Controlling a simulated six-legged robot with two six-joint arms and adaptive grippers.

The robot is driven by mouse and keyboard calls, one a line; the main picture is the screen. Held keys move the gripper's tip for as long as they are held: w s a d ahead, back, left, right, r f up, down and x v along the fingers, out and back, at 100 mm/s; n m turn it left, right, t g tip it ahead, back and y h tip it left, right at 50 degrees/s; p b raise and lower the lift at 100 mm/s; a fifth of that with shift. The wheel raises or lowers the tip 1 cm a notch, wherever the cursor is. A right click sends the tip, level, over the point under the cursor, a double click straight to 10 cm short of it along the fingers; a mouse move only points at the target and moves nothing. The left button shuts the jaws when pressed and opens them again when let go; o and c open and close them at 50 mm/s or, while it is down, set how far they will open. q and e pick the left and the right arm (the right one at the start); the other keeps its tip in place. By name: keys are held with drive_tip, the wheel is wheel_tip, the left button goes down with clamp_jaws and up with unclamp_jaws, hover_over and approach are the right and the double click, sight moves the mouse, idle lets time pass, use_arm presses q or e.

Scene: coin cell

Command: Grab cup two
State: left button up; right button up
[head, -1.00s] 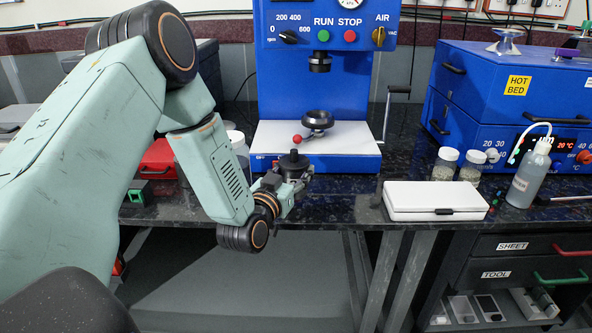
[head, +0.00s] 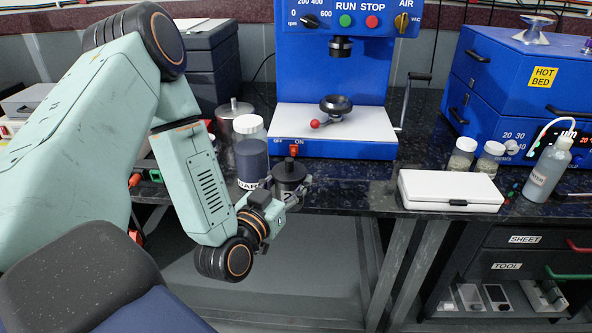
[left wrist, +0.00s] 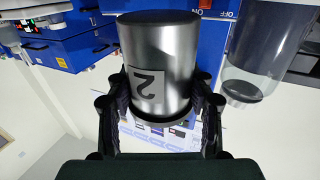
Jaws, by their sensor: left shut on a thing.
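From these frames I cannot tell how far the cup is from the bench top. My right gripper is not in view.
A white-capped jar of dark content (head: 251,155) stands just left of the cup. A metal canister (head: 232,125) is behind it. The blue press (head: 330,148) stands behind, and a white case (head: 450,190) lies to the right on the dark bench.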

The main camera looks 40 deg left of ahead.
sight(283, 188)
use_arm(q)
drive_tip(key=shift+s+d+p, duration=0.25)
drive_tip(key=shift+s+p, duration=0.05)
drive_tip(key=shift+s, duration=1.15)
drive_tip(key=shift+s+d+p, duration=0.2)
drive_tip(key=shift+s+p, duration=0.05)
drive_tip(key=shift+s, duration=1.2)
